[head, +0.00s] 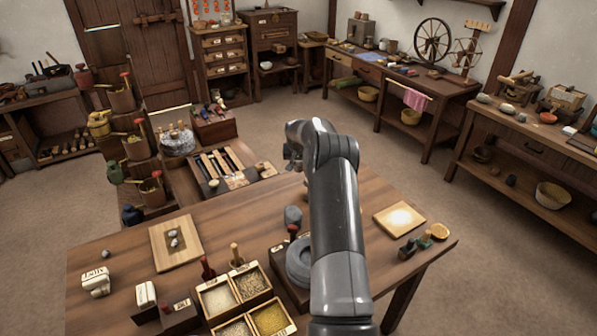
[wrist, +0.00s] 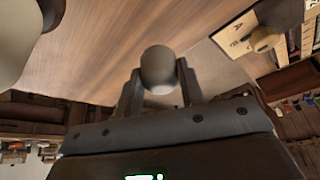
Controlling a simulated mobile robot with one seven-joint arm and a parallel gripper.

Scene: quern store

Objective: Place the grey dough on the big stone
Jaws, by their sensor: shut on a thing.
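My gripper (wrist: 160,85) is shut on a grey rounded lump, the grey dough (wrist: 158,68), which sits between the two fingers in the wrist view. In the head view my gripper (head: 292,155) is raised beyond the far edge of the table, mostly behind my arm. A round grey stone (head: 297,262) lies on the table in a dark frame, partly hidden by my arm. A smaller dark grey stone (head: 293,215) stands just behind it. I cannot tell for sure which is the big stone.
A wooden board (head: 168,255) with small grey stones lies at the left of the table (head: 245,210). A pale board (head: 385,222) lies at right.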

